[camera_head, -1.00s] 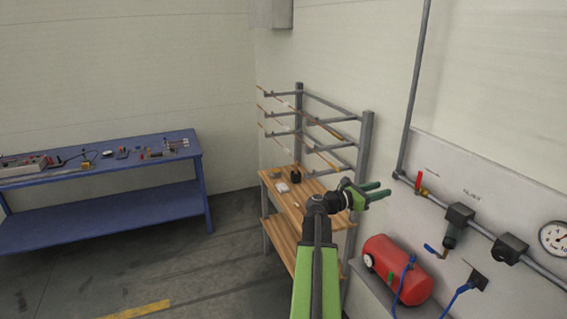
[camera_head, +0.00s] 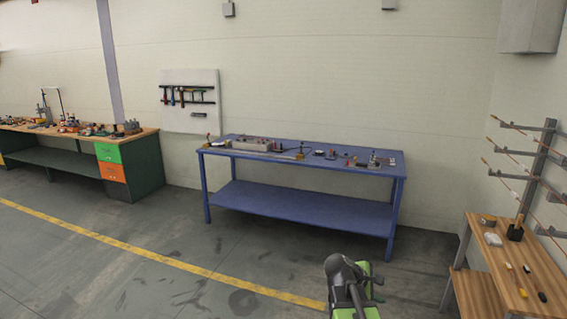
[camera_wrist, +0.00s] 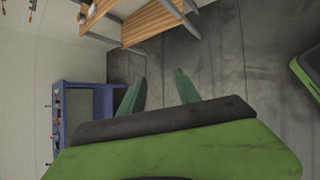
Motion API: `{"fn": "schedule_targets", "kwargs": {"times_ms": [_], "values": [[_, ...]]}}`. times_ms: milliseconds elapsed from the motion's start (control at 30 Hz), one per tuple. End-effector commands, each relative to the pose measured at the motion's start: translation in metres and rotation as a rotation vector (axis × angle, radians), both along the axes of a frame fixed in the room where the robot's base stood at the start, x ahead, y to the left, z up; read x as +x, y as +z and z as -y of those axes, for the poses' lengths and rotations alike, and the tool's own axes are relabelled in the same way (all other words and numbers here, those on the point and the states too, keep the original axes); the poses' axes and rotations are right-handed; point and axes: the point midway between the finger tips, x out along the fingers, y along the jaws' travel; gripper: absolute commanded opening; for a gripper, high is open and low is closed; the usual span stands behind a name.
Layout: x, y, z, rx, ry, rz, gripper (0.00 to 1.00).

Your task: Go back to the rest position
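My gripper (camera_wrist: 160,75) shows in the wrist view with its two green fingers apart and nothing between them. It points at bare floor. In the head view my arm is low at the bottom, right of centre, in front of the blue table (camera_head: 300,210). The fingers are mostly hidden behind the arm there.
A wooden bench (camera_head: 490,290) with small items stands at the right, beside a wall rack (camera_head: 535,165). A green workbench (camera_head: 140,170) stands at the left. A yellow line (camera_head: 150,254) crosses the floor. The floor around the arm is clear.

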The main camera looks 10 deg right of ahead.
Motion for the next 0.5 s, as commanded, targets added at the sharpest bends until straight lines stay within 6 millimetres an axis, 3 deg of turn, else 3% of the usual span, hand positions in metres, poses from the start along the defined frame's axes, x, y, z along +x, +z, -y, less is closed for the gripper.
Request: {"fn": "schedule_targets", "kwargs": {"times_ms": [33, 100, 233, 300, 367, 500], "values": [[-0.003, -0.025, -0.039, 0.099, -0.03, 0.039, 0.39], [-0.011, -0.052, -0.094, 0.269, -0.119, 0.094, 0.39], [-0.046, -0.086, -0.184, 0.614, -0.441, 0.153, 0.39], [-0.064, -0.092, -0.215, 0.757, -0.67, 0.161, 0.39], [-0.073, -0.093, -0.232, 0.82, -0.819, 0.164, 0.39], [-0.08, -0.093, -0.239, 0.832, -0.999, 0.198, 0.39]]}}
